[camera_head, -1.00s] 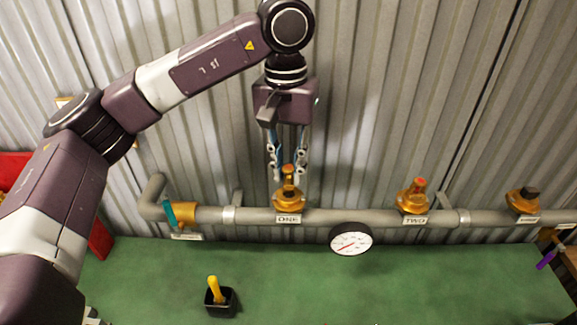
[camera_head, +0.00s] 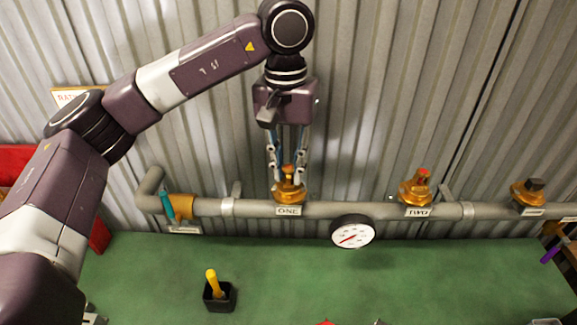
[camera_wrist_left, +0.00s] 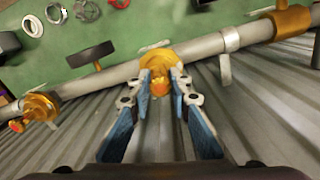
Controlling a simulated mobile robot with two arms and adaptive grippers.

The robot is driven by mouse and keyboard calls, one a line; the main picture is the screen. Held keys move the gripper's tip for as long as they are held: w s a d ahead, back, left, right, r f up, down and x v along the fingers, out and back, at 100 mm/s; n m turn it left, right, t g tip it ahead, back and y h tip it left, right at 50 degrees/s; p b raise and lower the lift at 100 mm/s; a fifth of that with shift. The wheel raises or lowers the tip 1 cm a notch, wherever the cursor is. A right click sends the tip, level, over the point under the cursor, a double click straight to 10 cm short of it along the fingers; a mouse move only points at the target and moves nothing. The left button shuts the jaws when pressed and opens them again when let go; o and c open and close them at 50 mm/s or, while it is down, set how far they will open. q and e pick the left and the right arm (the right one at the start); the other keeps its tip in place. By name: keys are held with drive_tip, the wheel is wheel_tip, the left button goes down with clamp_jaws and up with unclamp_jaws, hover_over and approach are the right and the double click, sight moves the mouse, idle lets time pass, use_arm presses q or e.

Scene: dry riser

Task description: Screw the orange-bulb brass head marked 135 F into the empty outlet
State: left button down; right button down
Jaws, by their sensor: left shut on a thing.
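My left gripper (camera_head: 288,182) points down at the brass fitting above the label ONE on the grey pipe. It is shut on a brass head (camera_head: 289,190) with an orange bulb, one fingertip on each side. The left wrist view shows this orange bulb (camera_wrist_left: 160,88) between the blue-and-grey fingers. The head stands upright at outlet ONE; how far it is threaded in cannot be seen, and no 135 F mark is legible. Outlet TWO carries a brass head with a red top (camera_head: 416,188). A third brass fitting with a dark top (camera_head: 528,192) stands further right. My right gripper is not in view.
The grey pipe (camera_head: 350,209) runs along a corrugated wall (camera_head: 400,100). A round gauge (camera_head: 353,232) hangs on its front. A teal-handled valve (camera_head: 180,207) is at left. A black pot (camera_head: 222,300) holding something yellow stands on the otherwise mostly clear green surface (camera_head: 140,275).

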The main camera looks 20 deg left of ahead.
use_arm(q)
drive_tip(key=m, duration=0.2)
drive_tip(key=shift+m, duration=0.3)
drive_tip(key=m, duration=0.3)
drive_tip(key=c, duration=1.7)
unclamp_jaws()
drive_tip(key=shift+b, duration=0.3)
